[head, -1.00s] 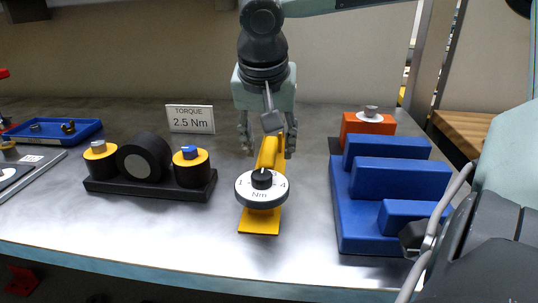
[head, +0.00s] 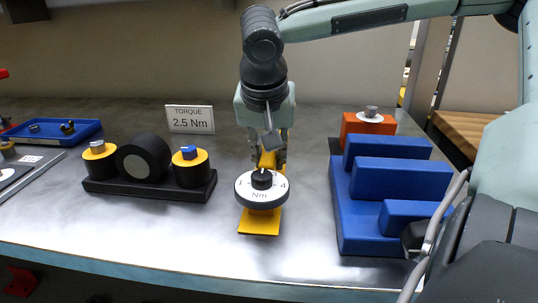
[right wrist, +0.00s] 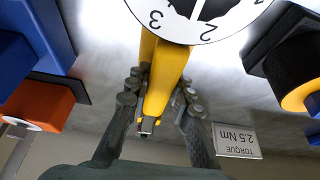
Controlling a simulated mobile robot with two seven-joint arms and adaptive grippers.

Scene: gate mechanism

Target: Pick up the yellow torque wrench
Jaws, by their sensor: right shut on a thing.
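The yellow torque wrench (head: 259,221) stands in the middle of the table in the head view, with a white dial marked in Nm and a black knob on its near end. In the right wrist view its yellow handle (right wrist: 166,80) runs between my fingers. My right gripper (head: 268,160) comes down over the handle behind the dial and is shut on it. In the right wrist view the fingers of my right gripper (right wrist: 158,105) are on both sides of the handle. The wrench still appears to be at table height. My left gripper is not in view.
A sign reading 2.5 Nm (head: 190,119) stands at the back. A black holder (head: 150,190) with yellow-topped cylinders is to the left, a blue tray (head: 85,130) farther left. A blue stepped block (head: 385,245) and an orange block (head: 352,126) are on the right.

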